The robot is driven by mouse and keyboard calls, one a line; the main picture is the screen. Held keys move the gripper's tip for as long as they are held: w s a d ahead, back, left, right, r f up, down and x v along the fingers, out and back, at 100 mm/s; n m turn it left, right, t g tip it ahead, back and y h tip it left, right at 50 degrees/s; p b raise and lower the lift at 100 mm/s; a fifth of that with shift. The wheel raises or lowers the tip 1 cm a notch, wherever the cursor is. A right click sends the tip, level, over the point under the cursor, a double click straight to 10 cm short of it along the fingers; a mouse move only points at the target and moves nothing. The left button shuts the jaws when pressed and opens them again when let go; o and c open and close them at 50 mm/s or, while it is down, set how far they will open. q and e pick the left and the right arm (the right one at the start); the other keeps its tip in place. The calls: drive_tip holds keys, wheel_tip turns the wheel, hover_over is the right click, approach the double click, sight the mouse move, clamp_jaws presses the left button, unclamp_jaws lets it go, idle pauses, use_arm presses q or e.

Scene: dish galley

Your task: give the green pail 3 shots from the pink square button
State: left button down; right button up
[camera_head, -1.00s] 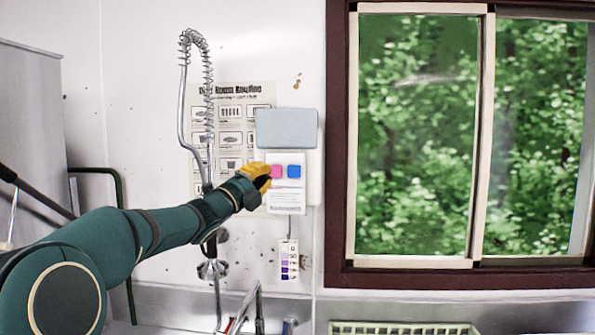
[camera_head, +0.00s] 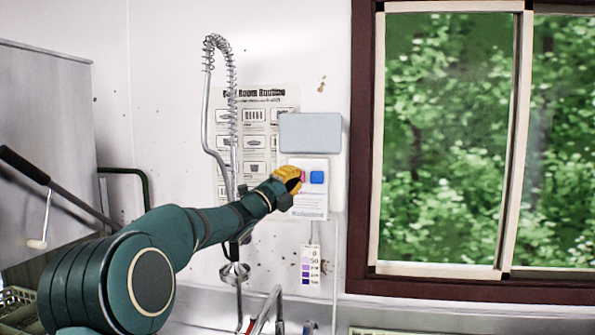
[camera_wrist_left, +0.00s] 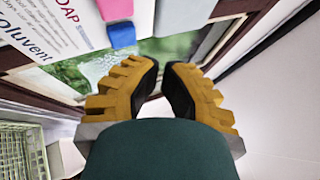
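The pink square button (camera_head: 303,176) is on the white dispenser (camera_head: 309,199) on the wall, left of a blue button (camera_head: 317,177). My left gripper (camera_head: 291,178) is in front of the dispenser and partly covers the pink button. Contact cannot be told. In the left wrist view the pink button (camera_wrist_left: 115,8) and blue button (camera_wrist_left: 121,34) are at the top, left of the fingers. The left gripper's fingertips (camera_wrist_left: 160,66) come nearly together with nothing between them. I see no green pail in either view. My right gripper is out of view.
A grey box (camera_head: 310,132) sits above the buttons. A coiled spray hose (camera_head: 222,130) and a poster (camera_head: 255,125) are to the left. The window (camera_head: 450,140) is on the right. A tap (camera_head: 266,310) stands below. A pale crate (camera_wrist_left: 22,150) shows in the wrist view.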

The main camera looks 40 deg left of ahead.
use_arm(q)
drive_tip(key=w+a+p, duration=0.1)
drive_tip(key=w, duration=0.1)
drive_tip(key=w+a+p, duration=0.1)
drive_tip(key=w, duration=0.1)
drive_tip(key=shift+w+a, duration=0.15)
drive_tip(key=shift+a, duration=0.05)
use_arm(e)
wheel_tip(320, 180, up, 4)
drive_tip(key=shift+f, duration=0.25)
use_arm(q)
drive_tip(key=shift+w, duration=0.15)
idle(0.9)
drive_tip(key=shift+w+a+p, duration=0.2)
drive_tip(key=shift+w+p, duration=0.05)
drive_tip(key=shift+p, duration=0.05)
